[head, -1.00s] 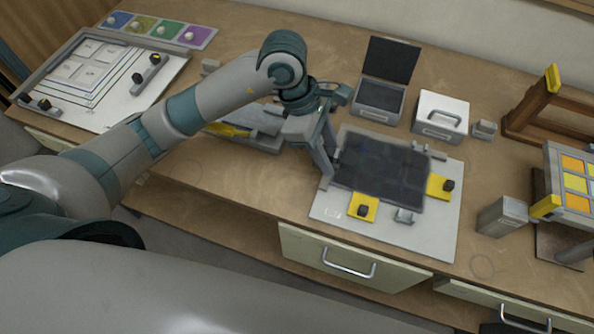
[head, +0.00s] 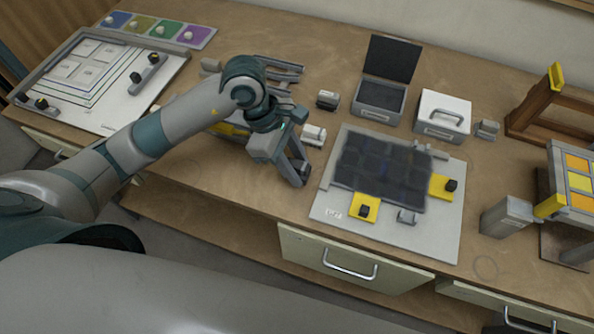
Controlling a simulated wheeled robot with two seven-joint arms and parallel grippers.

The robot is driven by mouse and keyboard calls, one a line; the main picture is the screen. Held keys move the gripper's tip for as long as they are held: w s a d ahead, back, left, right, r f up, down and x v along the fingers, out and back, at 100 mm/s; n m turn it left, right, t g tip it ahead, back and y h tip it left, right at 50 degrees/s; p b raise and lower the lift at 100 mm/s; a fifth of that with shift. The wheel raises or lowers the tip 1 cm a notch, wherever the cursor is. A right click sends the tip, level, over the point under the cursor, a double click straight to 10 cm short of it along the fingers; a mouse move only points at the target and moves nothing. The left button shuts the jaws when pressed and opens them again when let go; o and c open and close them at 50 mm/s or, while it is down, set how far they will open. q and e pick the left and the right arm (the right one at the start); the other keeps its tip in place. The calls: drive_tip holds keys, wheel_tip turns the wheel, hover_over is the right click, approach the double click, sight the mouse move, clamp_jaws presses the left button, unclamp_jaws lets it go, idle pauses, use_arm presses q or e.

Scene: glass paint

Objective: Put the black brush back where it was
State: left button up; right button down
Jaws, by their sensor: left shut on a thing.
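My left gripper (head: 297,172) points down over the bench, just left of the grey-white board (head: 443,225) with the dark glass panel (head: 383,170). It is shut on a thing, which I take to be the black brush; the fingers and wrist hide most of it. A small black-topped block (head: 327,100) stands behind the gripper, and a small whitish block (head: 313,134) stands just beyond the fingers. I cannot tell whether either is a brush rest. My right gripper is not in view.
An open grey box (head: 380,98) with a dark lid and a white handled box (head: 442,112) stand behind the board. A wooden frame (head: 525,110) stands at the right. The bench front left of the board is clear.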

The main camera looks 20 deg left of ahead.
use_arm(q)
drive_tip(key=shift+f+b, duration=0.3)
drive_tip(key=shift+f, duration=0.95)
drive_tip(key=shift+f, duration=0.2)
drive_tip(key=o, duration=1)
drive_tip(key=shift+r, duration=0.15)
drive_tip(key=shift+r, duration=0.15)
drive_tip(key=shift+a+r, duration=0.15)
drive_tip(key=shift+b+v, duration=2.05)
drive_tip(key=shift+v, duration=3.7)
